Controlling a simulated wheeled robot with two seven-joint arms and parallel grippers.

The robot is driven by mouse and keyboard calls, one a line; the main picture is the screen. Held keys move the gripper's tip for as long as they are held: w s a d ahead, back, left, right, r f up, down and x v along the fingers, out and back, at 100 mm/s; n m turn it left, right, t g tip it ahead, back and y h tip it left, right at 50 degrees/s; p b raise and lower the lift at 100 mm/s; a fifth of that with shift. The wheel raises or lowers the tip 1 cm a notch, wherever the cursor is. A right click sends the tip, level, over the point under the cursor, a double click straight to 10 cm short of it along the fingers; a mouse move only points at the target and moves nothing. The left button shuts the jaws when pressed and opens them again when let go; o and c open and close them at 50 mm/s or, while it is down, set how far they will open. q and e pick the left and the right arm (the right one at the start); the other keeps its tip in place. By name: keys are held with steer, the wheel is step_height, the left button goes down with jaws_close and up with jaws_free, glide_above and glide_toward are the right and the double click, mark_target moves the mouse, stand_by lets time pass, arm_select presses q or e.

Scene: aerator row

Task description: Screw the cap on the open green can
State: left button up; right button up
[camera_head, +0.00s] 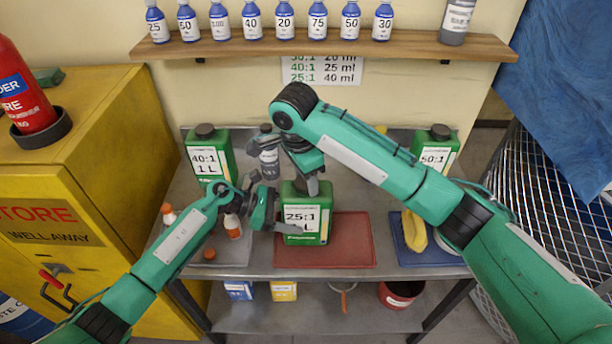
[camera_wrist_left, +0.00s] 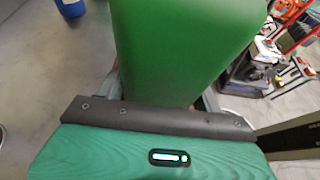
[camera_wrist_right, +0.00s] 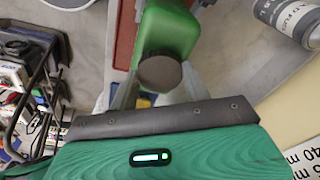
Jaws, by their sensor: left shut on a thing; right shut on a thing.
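The green can labelled 25:1 (camera_head: 302,220) stands upright at the left edge of the red mat (camera_head: 350,242). My left gripper (camera_head: 285,222) is shut on the can's body from the left; green fills the space between its fingers in the left wrist view (camera_wrist_left: 170,50). My right gripper (camera_head: 310,172) points down above the can and is shut on a dark round cap (camera_wrist_right: 160,72). The cap is over the can's neck, and its head-view edge meets the can's top. The neck is hidden, so I cannot tell how far the cap is seated.
Capped green cans labelled 40:1 (camera_head: 210,155) and 50:1 (camera_head: 435,150) stand at the back. A grey bottle (camera_head: 269,155) is behind my left gripper. Small orange-capped bottles (camera_head: 232,226) stand at left. The red mat's right part is clear.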

steer(key=m, duration=0.6)
steer(key=shift+w+m+g, duration=0.15)
steer(key=shift+m+g, duration=0.15)
steer(key=o, duration=0.9)
steer(key=shift+o, duration=0.2)
steer(key=shift+r, duration=2.25)
